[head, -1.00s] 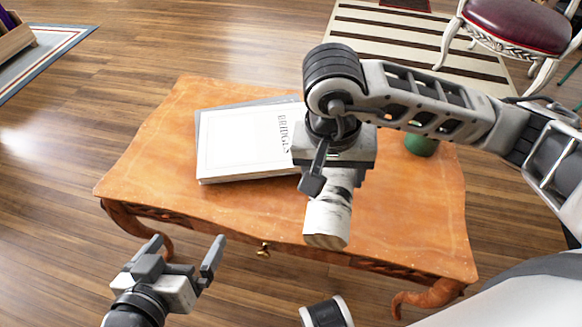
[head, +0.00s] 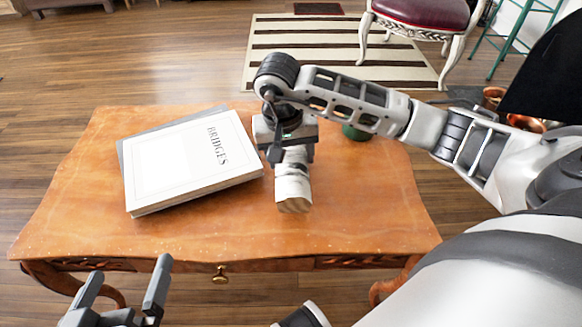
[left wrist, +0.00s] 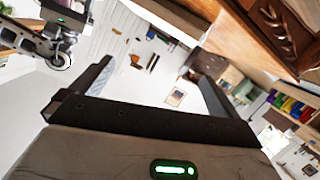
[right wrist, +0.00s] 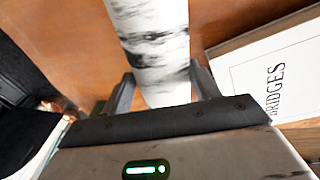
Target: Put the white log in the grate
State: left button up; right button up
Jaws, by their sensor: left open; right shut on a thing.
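The white log (head: 293,188) has black bark marks and a bare wood end. My right gripper (head: 290,155) is shut on it over the table, right of the book. In the right wrist view the log (right wrist: 152,45) passes between the two fingers and runs out of the top of the picture. I cannot tell whether it touches the tabletop. My left gripper (head: 124,280) is open and empty in front of the table's near left edge. Its spread fingers also show in the left wrist view (left wrist: 145,80). I cannot make out the grate in any view.
The orange wooden table (head: 350,215) carries a white "BRIDGES" book (head: 190,162) on a grey one. A green object (head: 355,132) sits behind my right arm. Copper pots (head: 525,123) and a red-seated chair (head: 425,15) stand beyond. The table's front right is clear.

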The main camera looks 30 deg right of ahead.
jog(key=shift+w+d+f, duration=0.15)
jog(key=shift+d+f, duration=0.05)
jog(key=shift+f, duration=0.15)
notch_tip(320, 180, down, 3)
jog(key=shift+r+b, duration=0.1)
jog(key=shift+b, duration=0.7)
jog(key=shift+f, duration=0.25)
jog(key=shift+w+r, duration=0.1)
pick_arm(q)
jog(key=shift+w+d+r+n+t+h, duration=0.1)
jog(key=shift+d+r+n+t+h, duration=0.2)
jog(key=shift+r+n, duration=0.1)
pick_arm(e)
jog(key=o, duration=1.1)
jog(key=shift+o, duration=0.2)
